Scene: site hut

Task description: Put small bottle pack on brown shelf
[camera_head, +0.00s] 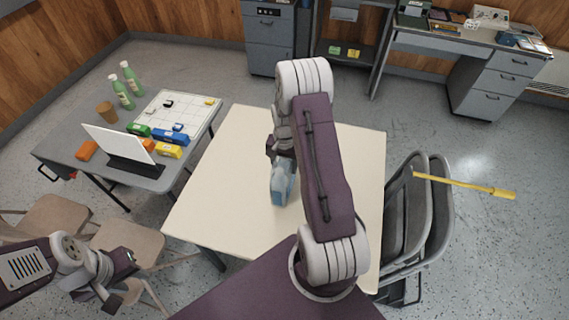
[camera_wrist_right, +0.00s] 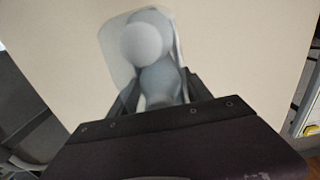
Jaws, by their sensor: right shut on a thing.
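The small bottle pack (camera_head: 282,187) is a pale blue, translucent bundle above or on the cream table (camera_head: 228,190); I cannot tell if it touches the top. In the right wrist view the pack (camera_wrist_right: 150,48) shows rounded grey-blue bottle shapes between the jaws. My right gripper (camera_wrist_right: 155,95) is shut on it; in the head view my right arm hides part of this gripper. My left gripper (camera_head: 122,280) is at the lower left, empty, its fingers apart, over the folding chairs. I cannot make out a brown shelf in either view.
A grey side table (camera_head: 75,153) at left holds a whiteboard, colored boxes, two green bottles and a brown cup. Grey folding chairs (camera_head: 405,215) with a yellow-handled tool (camera_head: 465,184) stand right. A grey desk (camera_head: 455,38) is at the back. The cream table is otherwise bare.

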